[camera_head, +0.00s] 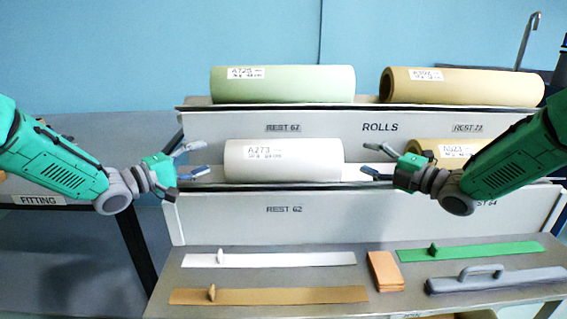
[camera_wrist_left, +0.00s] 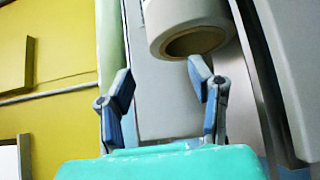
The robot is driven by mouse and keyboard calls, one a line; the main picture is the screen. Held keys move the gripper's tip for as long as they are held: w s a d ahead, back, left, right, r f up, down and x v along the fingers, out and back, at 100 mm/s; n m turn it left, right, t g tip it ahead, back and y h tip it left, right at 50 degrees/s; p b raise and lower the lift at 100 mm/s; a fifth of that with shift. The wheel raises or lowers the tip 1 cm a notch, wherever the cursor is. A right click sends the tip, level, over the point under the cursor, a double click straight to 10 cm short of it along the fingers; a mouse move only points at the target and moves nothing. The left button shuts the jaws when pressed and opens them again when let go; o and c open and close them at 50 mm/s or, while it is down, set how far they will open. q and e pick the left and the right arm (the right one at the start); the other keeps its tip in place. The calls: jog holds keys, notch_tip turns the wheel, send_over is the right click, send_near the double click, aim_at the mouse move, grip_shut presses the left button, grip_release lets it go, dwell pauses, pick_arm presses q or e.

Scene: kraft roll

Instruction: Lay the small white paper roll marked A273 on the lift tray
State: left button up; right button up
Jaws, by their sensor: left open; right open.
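The white paper roll marked A273 (camera_head: 284,160) lies on the lower shelf of the rack, above the label REST 62. In the left wrist view its hollow end (camera_wrist_left: 190,32) shows just beyond the fingers. My left gripper (camera_head: 197,160) is open and empty, just left of the roll's left end and apart from it. It also shows in the left wrist view (camera_wrist_left: 165,88). My right gripper (camera_head: 376,163) is open and empty, just right of the roll's right end. I cannot make out a lift tray in these views.
A green roll (camera_head: 283,84) and a brown roll (camera_head: 463,87) lie on the upper shelf. Another brown roll (camera_head: 422,150) sits partly behind my right arm. Flat strips (camera_head: 270,259), an orange-brown block (camera_head: 384,271) and a grey handled tool (camera_head: 497,279) lie on the bench in front. A table labelled FITTING (camera_head: 60,240) stands left.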

aim_at(233, 141)
pick_arm(q)
jog(key=x, duration=1)
jog(key=shift+f, duration=0.1)
pick_arm(e)
jog(key=x, duration=1)
jog(key=shift+f, duration=0.1)
pick_arm(q)
grip_shut()
pick_arm(e)
jog(key=shift+d, duration=0.1)
grip_shut()
pick_arm(q)
jog(key=shift+r, duration=0.35)
pick_arm(e)
jog(key=shift+r, duration=0.25)
